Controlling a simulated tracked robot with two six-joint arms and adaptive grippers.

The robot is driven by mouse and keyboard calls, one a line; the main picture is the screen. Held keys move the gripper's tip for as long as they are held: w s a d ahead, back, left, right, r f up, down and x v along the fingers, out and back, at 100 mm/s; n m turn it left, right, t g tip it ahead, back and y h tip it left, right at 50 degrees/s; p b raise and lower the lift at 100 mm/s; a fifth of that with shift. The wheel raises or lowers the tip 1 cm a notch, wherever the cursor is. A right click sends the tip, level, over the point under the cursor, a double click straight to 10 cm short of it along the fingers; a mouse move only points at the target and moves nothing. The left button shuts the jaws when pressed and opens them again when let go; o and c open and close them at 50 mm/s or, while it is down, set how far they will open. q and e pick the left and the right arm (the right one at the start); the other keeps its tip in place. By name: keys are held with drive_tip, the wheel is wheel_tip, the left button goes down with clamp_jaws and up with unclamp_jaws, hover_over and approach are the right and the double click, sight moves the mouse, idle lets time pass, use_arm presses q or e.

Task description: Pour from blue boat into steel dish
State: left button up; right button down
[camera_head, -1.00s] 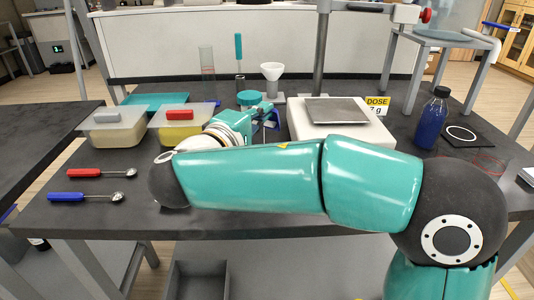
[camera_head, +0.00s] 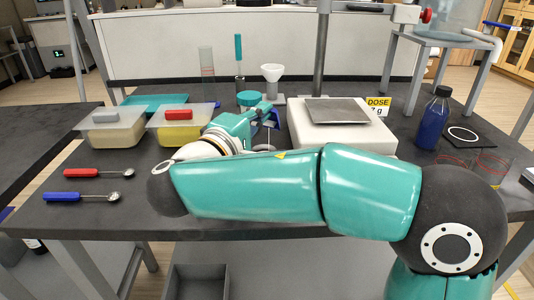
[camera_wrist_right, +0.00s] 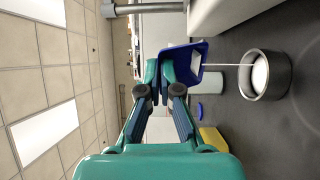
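My right gripper (camera_wrist_right: 160,72) is shut on the blue boat (camera_wrist_right: 184,72) and holds it tilted above the table. A thin white stream (camera_wrist_right: 228,65) runs from the boat's lip down to the steel dish (camera_wrist_right: 279,90). The dish stands on the dark table and has white material inside. In the head view my right gripper (camera_head: 262,107) is partly seen, with a bit of the blue boat (camera_head: 276,116) beside it. My right arm hides most or all of the dish there. My left gripper is out of view.
A white scale (camera_head: 345,134) with a steel plate and a DOSE sign (camera_head: 378,105) stand right of the gripper. Two lidded tubs (camera_head: 180,134) and red and blue scoops (camera_head: 95,173) are at left. A white funnel (camera_head: 272,72) and blue bottle (camera_head: 433,120) stand nearby.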

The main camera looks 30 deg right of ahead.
drive_tip(key=shift+s+a+f+h+b, duration=0.1)
drive_tip(key=shift+f+h+b, duration=0.15)
drive_tip(key=shift+b, duration=0.4)
drive_tip(key=shift+h+b, duration=0.25)
drive_tip(key=shift+b, duration=0.1)
drive_tip(key=shift+s+a+f+t+h+b, duration=0.1)
drive_tip(key=shift+a+f+t+h+b, duration=0.3)
drive_tip(key=shift+b, duration=0.75)
drive_tip(key=shift+r+h+b, duration=0.15)
drive_tip(key=shift+h+b, duration=0.15)
drive_tip(key=shift+b, duration=0.25)
idle(3.0)
